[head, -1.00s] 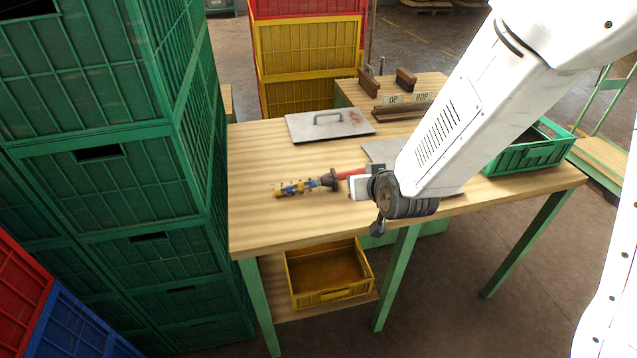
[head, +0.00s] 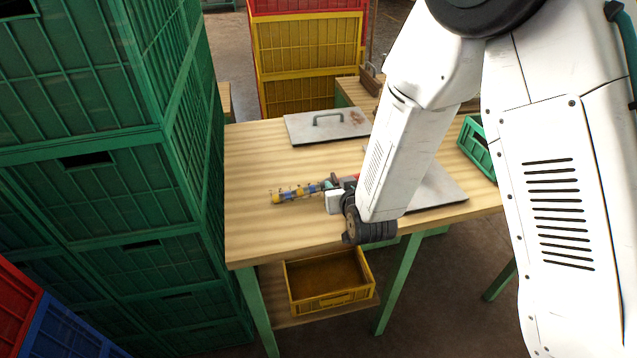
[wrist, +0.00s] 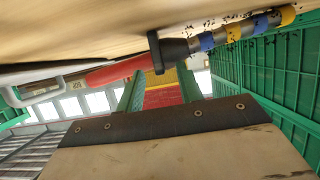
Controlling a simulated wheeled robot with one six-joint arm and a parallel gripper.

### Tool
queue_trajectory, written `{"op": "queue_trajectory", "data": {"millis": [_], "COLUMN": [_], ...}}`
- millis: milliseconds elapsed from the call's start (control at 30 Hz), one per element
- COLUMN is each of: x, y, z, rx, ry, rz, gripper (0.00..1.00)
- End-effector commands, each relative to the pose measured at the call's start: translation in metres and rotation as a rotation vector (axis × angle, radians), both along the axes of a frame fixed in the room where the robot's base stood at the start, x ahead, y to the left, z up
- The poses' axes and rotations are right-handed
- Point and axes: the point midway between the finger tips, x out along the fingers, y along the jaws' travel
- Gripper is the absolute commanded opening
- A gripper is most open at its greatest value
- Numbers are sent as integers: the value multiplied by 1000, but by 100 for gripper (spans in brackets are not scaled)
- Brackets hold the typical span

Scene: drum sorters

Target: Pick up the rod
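The rod (head: 292,194) lies on the wooden table, with blue and yellow bands at its left end and a red handle to the right. In the wrist view the rod (wrist: 205,41) crosses the top of the picture, with a black guard between the red handle and the bands. My gripper (head: 337,191) is low over the table at the rod's guard and handle, partly covering them in the head view. A broad plate with a dark screwed edge fills the bottom of the wrist view, apart from the rod there. The finger gap is not clear.
A grey metal plate with a handle (head: 305,128) lies behind the rod on the table (head: 250,224). Another grey plate (head: 437,190) is partly behind my arm. Stacked green crates (head: 105,190) stand close on the left. A yellow bin (head: 331,297) sits below. The table's left part is clear.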

Motion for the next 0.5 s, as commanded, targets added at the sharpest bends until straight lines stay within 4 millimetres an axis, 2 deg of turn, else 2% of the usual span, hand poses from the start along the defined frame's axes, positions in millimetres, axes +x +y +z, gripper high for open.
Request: {"op": "queue_trajectory", "data": {"millis": [233, 267, 367, 400, 500], "x": [2, 2, 2, 2, 2], "y": [1, 1, 1, 1, 1], "z": [-2, -2, -2, -2, -1], "rx": [0, 0, 0, 0, 1], "ry": [1, 0, 0, 0, -2], "rz": [0, 0, 0, 0, 0], "gripper": [36, 31, 3, 0, 0]}}
